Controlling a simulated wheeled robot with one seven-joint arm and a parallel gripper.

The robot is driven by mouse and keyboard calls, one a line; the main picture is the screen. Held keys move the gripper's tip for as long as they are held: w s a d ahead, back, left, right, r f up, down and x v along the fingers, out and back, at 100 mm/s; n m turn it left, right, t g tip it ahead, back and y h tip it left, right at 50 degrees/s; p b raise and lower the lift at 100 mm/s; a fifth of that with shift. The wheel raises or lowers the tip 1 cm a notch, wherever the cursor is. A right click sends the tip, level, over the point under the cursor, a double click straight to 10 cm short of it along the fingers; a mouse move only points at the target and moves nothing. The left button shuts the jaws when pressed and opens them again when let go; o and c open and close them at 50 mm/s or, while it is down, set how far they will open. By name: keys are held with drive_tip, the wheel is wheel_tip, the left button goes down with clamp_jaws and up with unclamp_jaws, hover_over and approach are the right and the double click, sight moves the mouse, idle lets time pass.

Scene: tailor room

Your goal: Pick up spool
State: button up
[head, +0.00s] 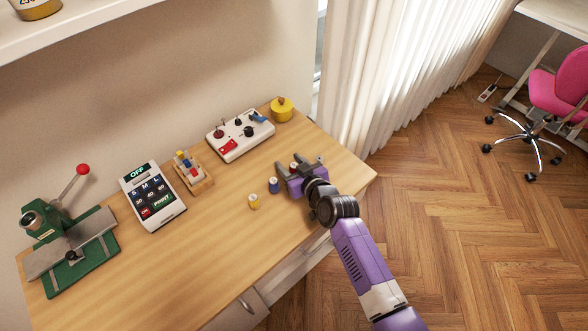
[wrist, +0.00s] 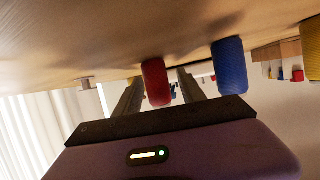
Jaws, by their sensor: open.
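A red spool (wrist: 155,82) stands between the two fingers of my gripper (wrist: 158,76) in the wrist view. My gripper is open, low over the desk, and no firm contact with the spool shows. In the head view my gripper (head: 287,163) is near the right part of the desk, and the red spool (head: 293,166) is mostly hidden by it. A blue spool (head: 273,185) stands just beside the left finger, and it also shows in the wrist view (wrist: 229,66). A yellow spool (head: 254,201) stands farther left, also at the right edge of the wrist view (wrist: 311,48).
The wooden desk (head: 205,250) holds a white control box (head: 240,145), a yellow round object (head: 282,109), a wooden rack (head: 200,186), a keypad device (head: 152,195) and a green press (head: 80,270) along the wall. The front middle is clear. A curtain (head: 390,80) hangs beyond the right end.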

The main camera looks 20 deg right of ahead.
drive_tip(key=shift+w, duration=0.1)
clamp_jaws()
idle(0.3)
